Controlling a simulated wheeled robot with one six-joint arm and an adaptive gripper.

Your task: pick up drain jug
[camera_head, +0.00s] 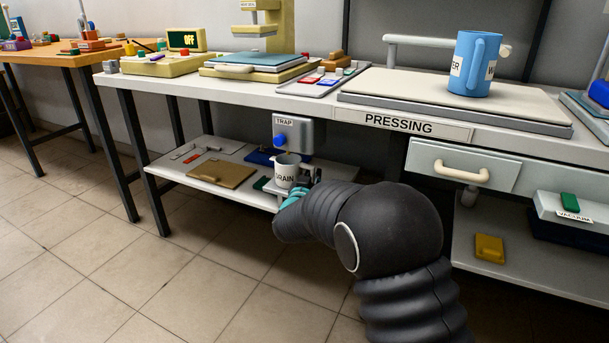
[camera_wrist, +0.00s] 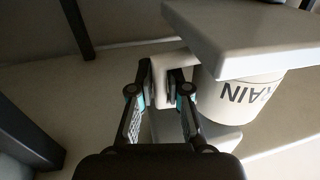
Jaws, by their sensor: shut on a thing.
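The white drain jug (camera_head: 287,170) stands upright under the trap box (camera_head: 300,138), above the lower shelf, in the head view. In the wrist view the jug (camera_wrist: 243,97) is at the right with its lettering upside down. A pale slab (camera_wrist: 250,35) hides part of it. My gripper (camera_wrist: 167,92) is shut on the pale handle of the jug, with one finger on each side. In the head view my gripper's teal fingertips (camera_head: 292,197) are just below the jug. My wrist and arm hide the area to its right.
The pressing bench (camera_head: 350,112) is above my gripper. The lower shelf (camera_head: 180,172) holds a brown board (camera_head: 221,173) and small tools. A blue jug (camera_head: 472,65) stands on the bench top. Table legs (camera_head: 145,165) are at left. The floor in front is clear.

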